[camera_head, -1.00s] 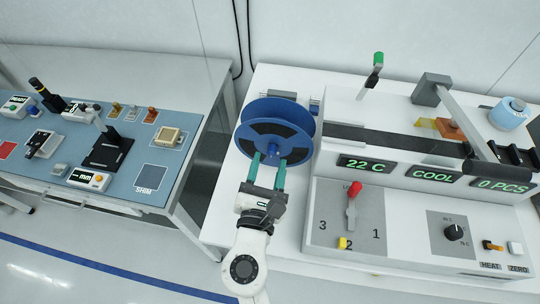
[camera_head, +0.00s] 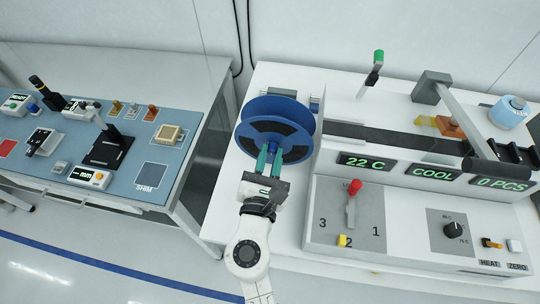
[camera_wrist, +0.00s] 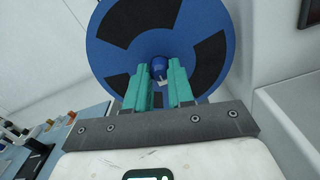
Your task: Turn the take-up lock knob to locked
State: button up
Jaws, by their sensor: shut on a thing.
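The blue take-up reel (camera_head: 267,122) with dark cut-outs stands upright on the white bench, left of the test handler; it also fills the upper part of the wrist view (camera_wrist: 160,20). The take-up lock knob (camera_wrist: 158,67) is a small blue knob at the reel's center with a pale mark at its lower edge. My gripper (camera_head: 270,157) is in front of the reel. Its teal fingers (camera_wrist: 163,80) are closed in on both sides of the knob and hold it.
The white handler (camera_head: 405,225) with its displays, a red lever (camera_head: 352,197) and a black dial (camera_head: 453,230) stands close on the right. A blue-topped bench (camera_head: 100,150) with tools is on the left, across a gap of floor.

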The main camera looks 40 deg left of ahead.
jog(key=shift+m, duration=0.3)
grip_shut()
jog(key=shift+d+f+m+b, duration=0.1)
jog(key=shift+f+m+b, duration=0.1)
jog(key=shift+m+b, duration=4.1)
jog(key=shift+a+f+m+b, duration=0.1)
jog(key=shift+f+m+b, duration=0.15)
jog(key=shift+m+b, duration=4.05)
jog(key=shift+d+f+m+b, duration=0.15)
jog(key=shift+m+b, duration=2.4)
jog(key=shift+m, duration=3.45)
jog(key=o, duration=0.9)
grip_release()
jog(key=shift+r, duration=0.1)
jog(key=shift+c, duration=0.2)
